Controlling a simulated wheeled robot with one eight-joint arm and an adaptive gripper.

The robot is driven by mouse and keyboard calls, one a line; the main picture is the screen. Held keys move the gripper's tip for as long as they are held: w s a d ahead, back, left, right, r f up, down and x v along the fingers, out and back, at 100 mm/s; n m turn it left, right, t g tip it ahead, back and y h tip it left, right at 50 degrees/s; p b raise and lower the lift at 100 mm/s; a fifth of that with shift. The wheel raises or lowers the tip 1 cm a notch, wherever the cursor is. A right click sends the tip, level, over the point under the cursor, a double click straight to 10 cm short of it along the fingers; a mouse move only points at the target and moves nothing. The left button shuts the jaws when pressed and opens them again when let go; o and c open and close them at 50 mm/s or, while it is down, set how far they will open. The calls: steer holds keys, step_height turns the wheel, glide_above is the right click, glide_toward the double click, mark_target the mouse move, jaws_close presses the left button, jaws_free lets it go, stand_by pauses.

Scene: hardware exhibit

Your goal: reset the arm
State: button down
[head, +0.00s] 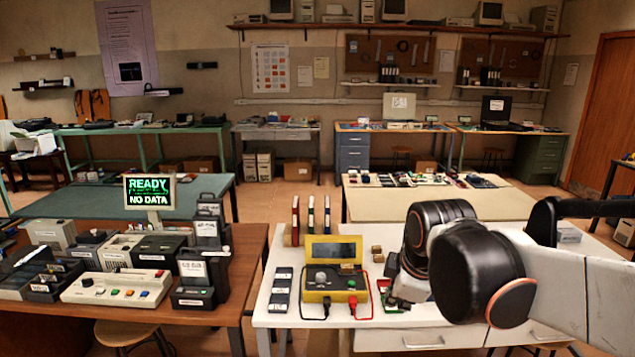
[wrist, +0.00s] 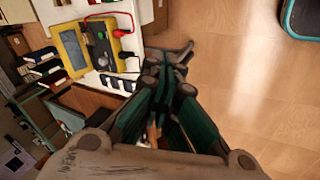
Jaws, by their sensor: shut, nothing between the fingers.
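In the head view my arm reaches in from the right over the white table (head: 268,312), with its black and white joints above the table's right part. My gripper is not clear there. In the wrist view my gripper (wrist: 167,62) is shut and empty, its dark green and grey fingers together. Beyond the fingers is wooden floor, with the white table's edge to their upper left. A yellow multimeter-like device (head: 334,283) with red and black leads stands on the white table; it also shows in the wrist view (wrist: 99,52).
A brown table (head: 245,265) at left holds several boxes and a sign reading READY, NO DATA (head: 149,192). Three upright coloured strips (head: 311,215) stand at the white table's back. A beige table (head: 400,206) is behind. Clear floor (wrist: 240,75) lies right of my gripper.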

steer(key=s+d+f+m+t, duration=0.1)
steer(key=s+d+m, duration=0.1)
steer(key=s+m, duration=0.5)
steer(key=s+d+f+m, duration=0.1)
steer(key=s+d+m, duration=0.1)
steer(key=s+m, duration=0.5)
steer(key=shift+s+d+f+t, duration=0.25)
steer(key=shift+s+t, duration=0.15)
steer(key=shift+s, duration=0.4)
stand_by(0.3)
